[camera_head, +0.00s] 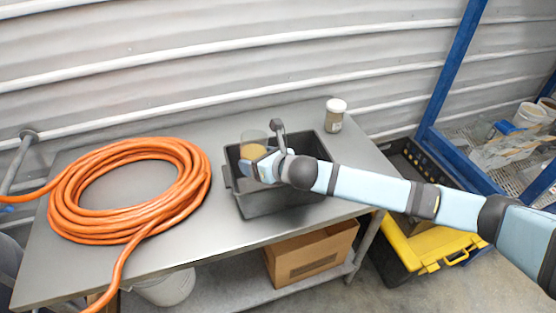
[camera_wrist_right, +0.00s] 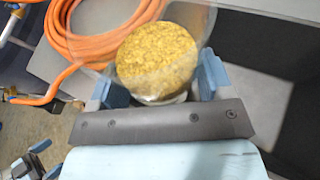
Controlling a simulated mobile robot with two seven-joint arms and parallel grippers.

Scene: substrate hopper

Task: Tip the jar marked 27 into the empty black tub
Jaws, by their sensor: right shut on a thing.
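My right gripper (camera_head: 258,166) is shut on a clear jar (camera_head: 254,146) part-filled with yellow-orange granules. It holds the jar above the left part of the black tub (camera_head: 275,199), roughly upright. In the right wrist view the granules in the jar (camera_wrist_right: 157,60) show between the fingers of my right gripper (camera_wrist_right: 157,85). No number can be read on it. The tub stands on the grey table; my arm hides part of its inside. A blue and dark part at the lower left of the right wrist view looks like my left gripper (camera_wrist_right: 32,160); its jaws are unclear.
A coiled orange hose (camera_head: 130,190) fills the left of the grey table (camera_head: 190,245). A white-lidded jar (camera_head: 335,115) stands behind the tub at the right. A blue rack (camera_head: 450,70) and a yellow-black case (camera_head: 425,250) are right of the table. A cardboard box (camera_head: 310,252) sits below.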

